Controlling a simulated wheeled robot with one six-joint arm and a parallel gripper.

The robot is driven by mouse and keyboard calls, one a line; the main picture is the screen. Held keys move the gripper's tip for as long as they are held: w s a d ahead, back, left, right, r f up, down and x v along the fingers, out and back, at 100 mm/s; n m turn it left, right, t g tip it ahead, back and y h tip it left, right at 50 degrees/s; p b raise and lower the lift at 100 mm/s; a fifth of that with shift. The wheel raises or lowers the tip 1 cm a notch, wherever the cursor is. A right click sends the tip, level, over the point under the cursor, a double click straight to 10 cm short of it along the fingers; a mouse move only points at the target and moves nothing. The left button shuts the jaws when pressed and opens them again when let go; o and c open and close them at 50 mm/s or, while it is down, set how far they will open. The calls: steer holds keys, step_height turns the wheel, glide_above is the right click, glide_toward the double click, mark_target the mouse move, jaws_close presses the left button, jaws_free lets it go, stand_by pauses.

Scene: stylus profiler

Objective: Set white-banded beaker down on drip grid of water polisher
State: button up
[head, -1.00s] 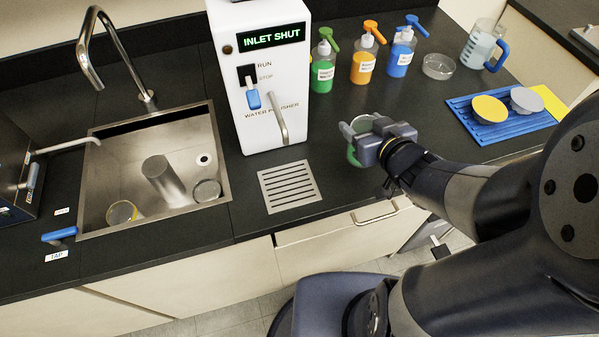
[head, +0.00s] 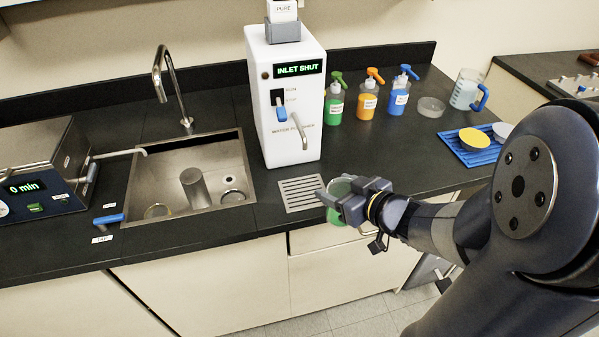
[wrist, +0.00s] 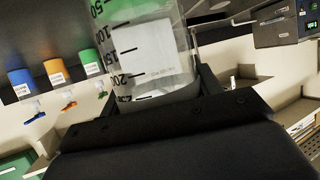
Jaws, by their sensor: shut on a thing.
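My gripper (head: 338,200) is shut on a clear beaker (wrist: 150,60) with black graduation marks. The drip grid (head: 298,193) is a pale slotted plate set in the dark counter in front of the white water polisher (head: 290,100). The gripper and beaker are at the grid's right edge; their height above the counter is hard to tell. The gripper partly hides the beaker.
The polisher's spout (head: 300,130) hangs behind the grid. A sink (head: 190,175) with a metal cylinder and dishes is to the left. Bottles (head: 367,100), a glass dish (head: 431,107), a blue-handled jug (head: 466,90) and a blue mat (head: 470,152) stand to the right. The polisher display reads INLET SHUT.

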steer(key=x, duration=0.4)
steer(key=r+x, duration=0.1)
steer(key=x, duration=0.4)
steer(key=r+x, duration=0.1)
steer(key=x, duration=0.3)
steer(key=shift+w+a, duration=0.45)
steer(key=shift+w, duration=0.15)
steer(key=shift+f, duration=0.2)
steer(key=shift+f, duration=0.15)
steer(key=o, duration=1.4)
